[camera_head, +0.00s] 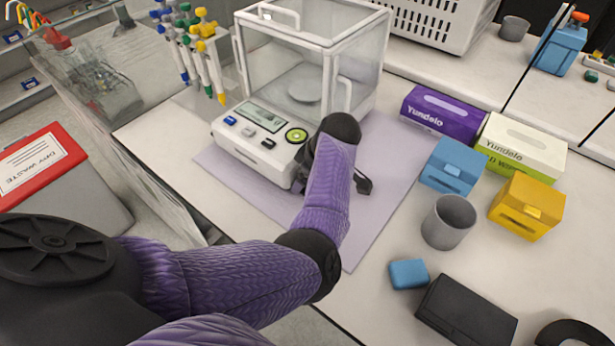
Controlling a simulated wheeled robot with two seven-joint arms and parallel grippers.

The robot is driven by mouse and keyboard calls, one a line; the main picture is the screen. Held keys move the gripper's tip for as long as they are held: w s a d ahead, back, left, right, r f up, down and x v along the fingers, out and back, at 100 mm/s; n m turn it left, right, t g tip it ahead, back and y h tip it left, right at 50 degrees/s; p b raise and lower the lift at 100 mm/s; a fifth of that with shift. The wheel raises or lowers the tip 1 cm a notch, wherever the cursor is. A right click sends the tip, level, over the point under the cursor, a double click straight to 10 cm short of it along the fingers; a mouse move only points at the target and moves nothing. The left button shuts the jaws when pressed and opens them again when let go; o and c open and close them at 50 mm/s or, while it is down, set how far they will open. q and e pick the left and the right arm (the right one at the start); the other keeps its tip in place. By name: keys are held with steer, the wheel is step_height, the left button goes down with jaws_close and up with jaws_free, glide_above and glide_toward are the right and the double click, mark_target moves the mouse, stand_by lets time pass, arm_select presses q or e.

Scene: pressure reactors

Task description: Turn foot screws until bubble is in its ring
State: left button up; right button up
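The balance (262,150) stands on a pale purple mat (385,165), with a glass draft shield above its white base. My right gripper is not in view.
Pipettes (200,45) hang on a stand left of the balance. To the right are purple (440,112) and pale green (522,145) cartons, blue (452,165) and yellow (526,205) boxes, a grey cup (448,222) and a black case (466,312). A red-lidded bin (38,165) stands left.

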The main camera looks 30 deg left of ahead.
arm_select(q)
jaws_close()
steer(key=m+p, duration=0.1)
steer(key=p, duration=0.1)
steer(key=m+t+p, duration=0.1)
steer(key=p, duration=0.1)
steer(key=shift+r, duration=0.4)
steer(key=shift+f+m, duration=0.2)
steer(key=shift+m, duration=0.2)
steer(key=shift+f, duration=0.15)
jaws_free()
